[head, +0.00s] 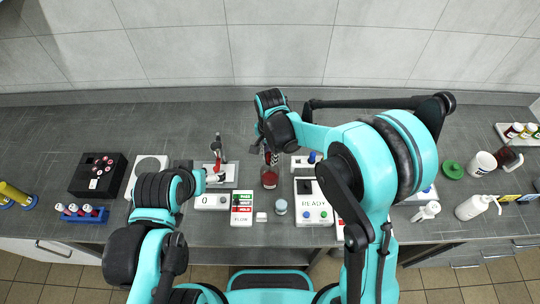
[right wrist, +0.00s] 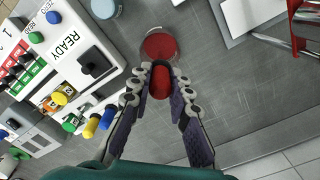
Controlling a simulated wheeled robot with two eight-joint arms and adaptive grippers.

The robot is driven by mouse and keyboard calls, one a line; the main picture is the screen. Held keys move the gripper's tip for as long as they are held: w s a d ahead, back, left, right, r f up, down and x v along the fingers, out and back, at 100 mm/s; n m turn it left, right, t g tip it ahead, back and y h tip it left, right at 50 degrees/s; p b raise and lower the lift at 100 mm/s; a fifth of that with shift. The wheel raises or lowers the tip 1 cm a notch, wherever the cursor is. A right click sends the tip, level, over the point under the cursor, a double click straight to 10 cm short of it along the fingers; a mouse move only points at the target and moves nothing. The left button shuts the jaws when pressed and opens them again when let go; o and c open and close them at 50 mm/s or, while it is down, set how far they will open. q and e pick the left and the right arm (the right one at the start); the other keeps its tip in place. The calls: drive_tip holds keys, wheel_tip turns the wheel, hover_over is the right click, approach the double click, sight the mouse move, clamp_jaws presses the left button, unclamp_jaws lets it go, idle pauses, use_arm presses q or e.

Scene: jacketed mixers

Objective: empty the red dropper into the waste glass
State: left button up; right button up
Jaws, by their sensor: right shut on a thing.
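My right gripper (right wrist: 160,85) is shut on the red dropper (right wrist: 162,80); its rounded red bulb shows between the fingertips. In the head view my right gripper (head: 270,150) points down over the counter. A clear round glass with red contents (right wrist: 159,45) stands just beyond the fingertips, and it also shows in the head view (head: 269,178). I cannot tell for sure that it is the waste glass. The dropper's tip is hidden, so I cannot tell whether it is inside the glass. My left arm reaches in from the left; its fingers are not clear.
A READY device (head: 314,202) stands right of the glass, a control box (head: 211,202) to its left. A small blue-grey jar (head: 280,207) is in front. A metal stand (head: 218,152) with red parts is at left. A green lid (head: 452,169) and white mug (head: 482,164) lie far right.

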drive_tip(key=shift+r, duration=0.15)
drive_tip(key=shift+r+p, duration=1.85)
drive_tip(key=shift+r, duration=1.05)
drive_tip(key=shift+f, duration=0.1)
